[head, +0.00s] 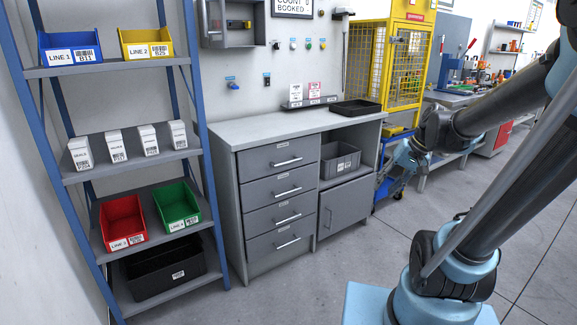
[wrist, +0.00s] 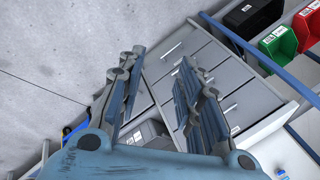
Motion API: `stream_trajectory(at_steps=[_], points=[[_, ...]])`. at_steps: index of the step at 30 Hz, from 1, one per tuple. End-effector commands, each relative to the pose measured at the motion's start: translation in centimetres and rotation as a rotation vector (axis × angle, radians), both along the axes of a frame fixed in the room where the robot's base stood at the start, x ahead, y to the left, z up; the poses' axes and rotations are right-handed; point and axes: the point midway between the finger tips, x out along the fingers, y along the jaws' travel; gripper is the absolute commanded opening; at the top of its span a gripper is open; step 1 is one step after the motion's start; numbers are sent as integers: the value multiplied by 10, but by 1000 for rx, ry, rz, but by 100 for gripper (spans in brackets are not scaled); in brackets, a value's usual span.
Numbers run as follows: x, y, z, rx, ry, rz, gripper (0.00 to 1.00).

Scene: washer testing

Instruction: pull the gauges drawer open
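The grey cabinet (head: 228,208) has a stack of several drawers with bar handles, and all look shut. Their labels are too small to read, so I cannot tell which is the gauges drawer. The top drawer (head: 262,160) is just under the worktop; the bottom drawer (head: 268,249) is near the floor. The drawer fronts (wrist: 232,82) also show tilted in the wrist view, beyond the fingers. My gripper (head: 388,182) is to the right of the cabinet, apart from the drawer handles. In the wrist view my gripper (wrist: 158,65) has its fingers spread with nothing between them.
Right of the drawers are an open shelf with a grey bin (head: 341,160) and a closed door (head: 345,206). A black tray (head: 356,107) lies on the worktop. A blue shelf rack (head: 210,175) stands left. The floor (head: 335,275) before the cabinet is clear.

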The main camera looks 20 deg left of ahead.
Motion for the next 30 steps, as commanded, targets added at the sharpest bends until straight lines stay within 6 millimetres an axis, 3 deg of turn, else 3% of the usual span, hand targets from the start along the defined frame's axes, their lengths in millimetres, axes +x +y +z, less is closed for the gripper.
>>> stream_trajectory(at_steps=[15,30], points=[[114,86,16,322,42,45,33],[212,158,-4,632,88,89,33]])
